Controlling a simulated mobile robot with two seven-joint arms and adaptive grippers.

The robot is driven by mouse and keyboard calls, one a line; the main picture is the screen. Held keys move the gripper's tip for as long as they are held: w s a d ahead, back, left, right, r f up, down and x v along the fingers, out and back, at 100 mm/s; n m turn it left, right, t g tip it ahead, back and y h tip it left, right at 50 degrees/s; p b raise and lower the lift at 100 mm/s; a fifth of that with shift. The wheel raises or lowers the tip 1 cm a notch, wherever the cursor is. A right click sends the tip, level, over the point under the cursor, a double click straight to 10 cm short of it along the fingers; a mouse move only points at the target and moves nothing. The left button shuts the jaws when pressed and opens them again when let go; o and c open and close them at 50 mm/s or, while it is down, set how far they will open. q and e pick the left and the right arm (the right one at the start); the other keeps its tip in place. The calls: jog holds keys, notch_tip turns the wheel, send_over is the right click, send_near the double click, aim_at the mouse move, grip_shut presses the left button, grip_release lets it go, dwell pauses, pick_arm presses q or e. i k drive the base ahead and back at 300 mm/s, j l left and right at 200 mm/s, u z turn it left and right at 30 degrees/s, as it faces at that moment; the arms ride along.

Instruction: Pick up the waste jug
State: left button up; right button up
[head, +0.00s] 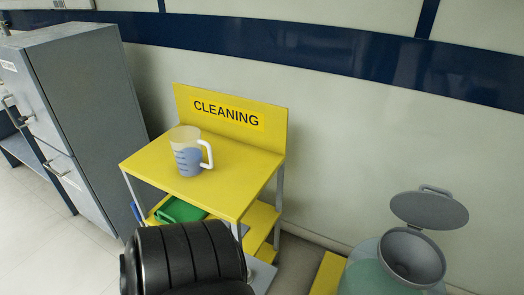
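A translucent jug (188,152) with a white handle on its right side stands upright on the yellow top of the cleaning station (226,192). It has blue contents and dark marks on its wall. It stands left of the middle of the top, in front of the upright board (230,116) that reads "CLEANING". Nothing is touching the jug except the surface under it. Neither of my grippers shows in the head view.
A green tray (180,210) sits on the shelf below. A grey cabinet (88,85) stands at the left. At the right is a greenish container (368,272) with a grey funnel (412,257) and raised lid (428,210). The yellow top is clear around the jug.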

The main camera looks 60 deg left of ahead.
aim_at(194, 154)
jog(key=u, duration=2.65)
